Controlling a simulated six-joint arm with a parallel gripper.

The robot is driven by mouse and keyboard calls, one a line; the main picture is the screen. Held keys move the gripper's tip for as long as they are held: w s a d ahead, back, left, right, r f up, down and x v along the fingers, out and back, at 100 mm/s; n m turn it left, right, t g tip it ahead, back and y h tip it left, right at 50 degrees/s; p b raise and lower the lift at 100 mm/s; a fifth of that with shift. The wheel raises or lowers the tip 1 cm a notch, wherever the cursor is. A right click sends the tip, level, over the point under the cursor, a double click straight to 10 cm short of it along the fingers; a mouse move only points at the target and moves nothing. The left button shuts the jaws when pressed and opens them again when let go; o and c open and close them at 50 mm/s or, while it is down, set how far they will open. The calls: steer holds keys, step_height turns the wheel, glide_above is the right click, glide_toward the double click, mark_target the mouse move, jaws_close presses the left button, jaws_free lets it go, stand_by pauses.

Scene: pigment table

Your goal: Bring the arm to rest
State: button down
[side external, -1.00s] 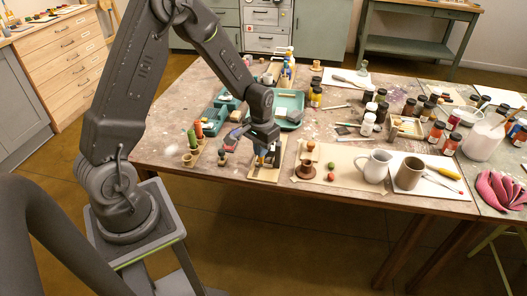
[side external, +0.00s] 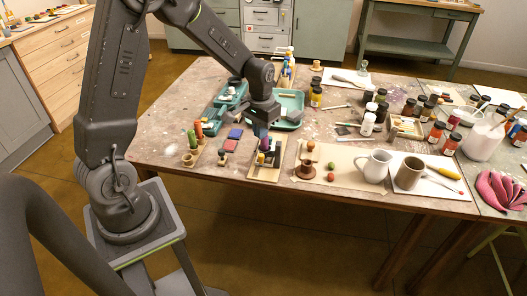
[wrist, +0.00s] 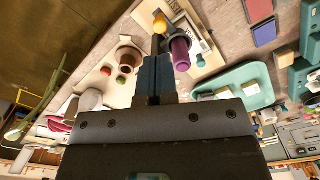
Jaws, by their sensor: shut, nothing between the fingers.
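My gripper (side external: 262,132) hangs above the pigment table (side external: 330,201), over a small wooden board (side external: 262,176) near the front edge. The board holds short pegs, one purple (side external: 264,144) and one yellow (side external: 260,158). In the wrist view my gripper (wrist: 155,62) has its blue-grey fingers together, with nothing between them. The purple peg (wrist: 181,52) and the yellow peg (wrist: 160,22) show beyond the fingertips. In the side view the gripper overlaps the top of the purple peg, and I cannot tell the exact gap there.
Red and green pegs (side external: 195,137) stand left of the gripper. A teal tray (side external: 290,107) is behind. A brown spool (side external: 306,170), a white pitcher (side external: 375,166) and a brown mug (side external: 408,173) stand right.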

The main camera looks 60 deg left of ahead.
steer(key=shift+r, duration=0.15)
steer(key=s+d+r+m+t, duration=0.1)
steer(key=s+d+r+t, duration=0.1)
steer(key=s+d+r, duration=0.35)
steer(key=s+d+r+m+t, duration=0.1)
steer(key=s+d+r, duration=0.1)
steer(key=r, duration=0.6)
steer(key=s+d+r+m+t, duration=0.1)
steer(key=s+d+r, duration=0.3)
steer(key=s, duration=0.6)
steer(key=shift+s+d+t, duration=0.25)
steer(key=shift+d+t, duration=0.05)
steer(key=shift+t, duration=0.5)
